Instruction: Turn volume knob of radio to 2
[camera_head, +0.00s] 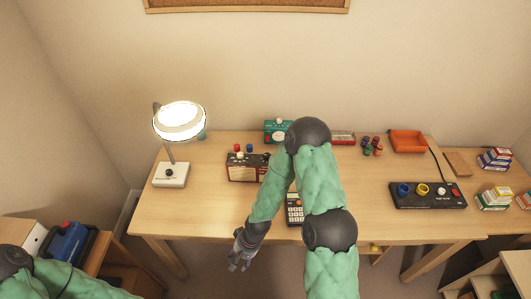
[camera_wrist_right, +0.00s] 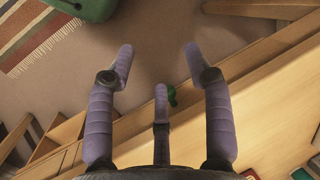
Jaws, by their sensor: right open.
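A dark red box with a pale front (camera_head: 242,173), which looks like the radio, stands on the desk left of centre. Red and blue knobs show on its top. Their markings are too small to read, and my right forearm comes close to its right side. My right gripper (camera_head: 240,260) hangs in front of the desk's front edge, below and apart from the box. In the right wrist view the right gripper (camera_wrist_right: 160,60) is open and empty, with floor and wooden furniture beyond. My left arm shows at the lower left; its gripper is out of view.
A lit lamp (camera_head: 170,175) stands left on the desk (camera_head: 185,215). A teal device (camera_head: 276,128) is behind, and a calculator (camera_head: 294,211) is partly behind my arm. A black panel with coloured knobs (camera_head: 428,203) and an orange tray (camera_head: 407,143) are right.

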